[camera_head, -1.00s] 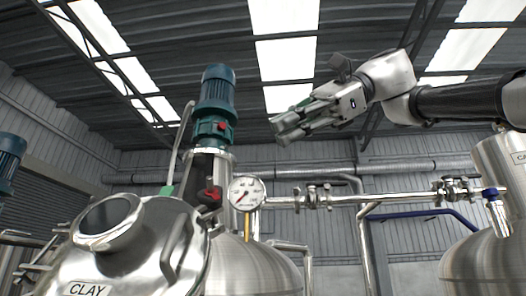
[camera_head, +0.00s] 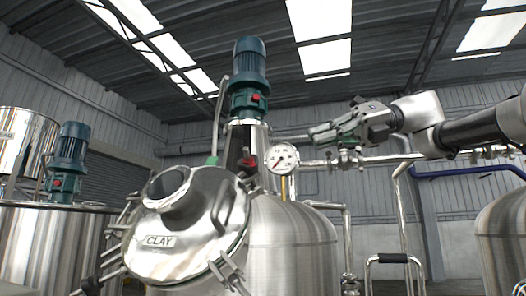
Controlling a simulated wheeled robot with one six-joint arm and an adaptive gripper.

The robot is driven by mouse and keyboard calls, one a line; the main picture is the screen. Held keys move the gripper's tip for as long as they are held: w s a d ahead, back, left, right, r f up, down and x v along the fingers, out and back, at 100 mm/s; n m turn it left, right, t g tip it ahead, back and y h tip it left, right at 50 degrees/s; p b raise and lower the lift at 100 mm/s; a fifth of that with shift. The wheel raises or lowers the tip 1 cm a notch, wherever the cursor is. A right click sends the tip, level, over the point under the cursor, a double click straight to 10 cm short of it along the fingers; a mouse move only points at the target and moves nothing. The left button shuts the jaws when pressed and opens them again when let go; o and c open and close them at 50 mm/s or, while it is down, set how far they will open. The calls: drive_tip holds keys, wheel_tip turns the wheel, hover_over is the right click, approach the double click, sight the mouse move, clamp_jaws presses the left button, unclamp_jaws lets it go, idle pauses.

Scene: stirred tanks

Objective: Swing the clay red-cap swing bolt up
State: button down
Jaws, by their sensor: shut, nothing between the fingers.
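The tank lid marked CLAY (camera_head: 185,240) is a round, tilted steel cover with a short open neck, at the lower left of the head view. A red-capped part (camera_head: 248,162) with dark metal around it shows at the lid's upper right edge, in front of the tank's neck. It looks like the red-cap swing bolt, but it is too small for me to tell its exact tilt. My gripper (camera_head: 318,138) is shut and empty, to the right of the red cap and slightly higher in the picture. It appears apart from the lid.
A pressure gauge (camera_head: 284,158) stands between the red cap and my gripper. Steel clamps (camera_head: 230,272) sit around the lid's rim. A blue-green motor (camera_head: 249,80) rises above the tank. A horizontal pipe (camera_head: 375,160) runs behind my gripper. Other tanks stand at left and right.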

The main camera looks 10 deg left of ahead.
sight(255, 156)
drive_tip(key=x, duration=1.2)
drive_tip(key=shift+a, duration=0.3)
drive_tip(key=shift+s+f, duration=0.15)
drive_tip(key=shift+x, duration=0.9)
drive_tip(key=shift+s+f, duration=0.15)
drive_tip(key=shift+f, duration=0.05)
